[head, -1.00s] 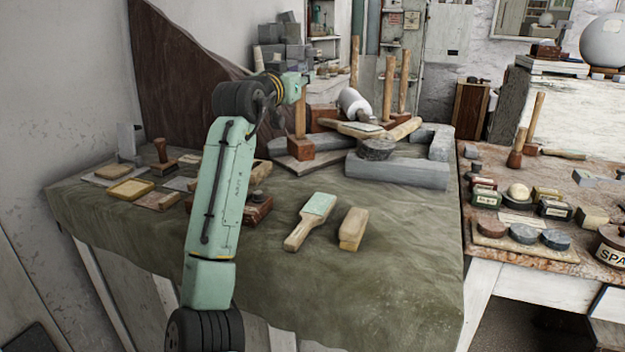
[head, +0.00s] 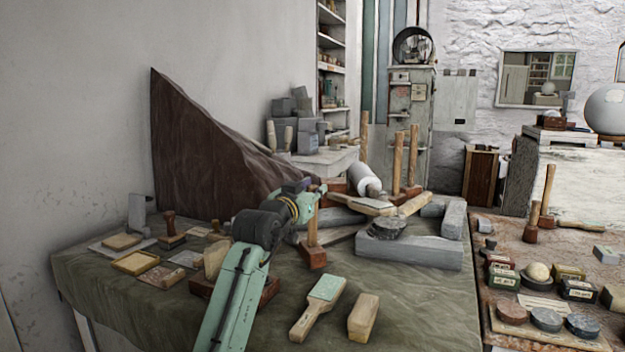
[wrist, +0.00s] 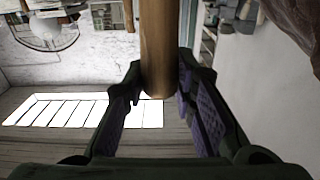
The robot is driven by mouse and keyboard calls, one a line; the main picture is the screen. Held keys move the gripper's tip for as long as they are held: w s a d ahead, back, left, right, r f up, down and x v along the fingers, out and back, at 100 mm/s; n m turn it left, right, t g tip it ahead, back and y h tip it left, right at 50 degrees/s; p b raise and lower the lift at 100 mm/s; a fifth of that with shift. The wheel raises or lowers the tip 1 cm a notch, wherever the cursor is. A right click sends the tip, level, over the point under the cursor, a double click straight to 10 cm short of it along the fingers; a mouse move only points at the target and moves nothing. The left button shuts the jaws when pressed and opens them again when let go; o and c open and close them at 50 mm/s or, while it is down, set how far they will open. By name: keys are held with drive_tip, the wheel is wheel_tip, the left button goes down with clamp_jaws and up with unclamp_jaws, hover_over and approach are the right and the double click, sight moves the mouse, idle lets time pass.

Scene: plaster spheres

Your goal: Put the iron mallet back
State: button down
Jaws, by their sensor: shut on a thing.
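A mallet with a pale wooden handle and a rust-brown block head (head: 313,256) stands roughly upright, head down, behind the flat wooden float on the green-covered table. I take it to be the iron mallet. My gripper (head: 314,192) is at the top of its handle. In the wrist view the handle (wrist: 158,50) runs between the two dark fingers (wrist: 157,95), its rounded end showing; the gripper is shut on it. The mallet's head is out of the wrist view. I cannot tell whether its underside touches the table.
A float (head: 320,300) and a wooden block (head: 363,316) lie in front. The table cloth (head: 420,310) is bare at the front right. A second table holds tins and discs.

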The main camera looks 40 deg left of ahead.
drive_tip(key=shift+f, duration=0.6)
drive_tip(key=c, duration=1.7)
unclamp_jaws()
drive_tip(key=shift+f, duration=0.25)
drive_tip(key=o, duration=0.4)
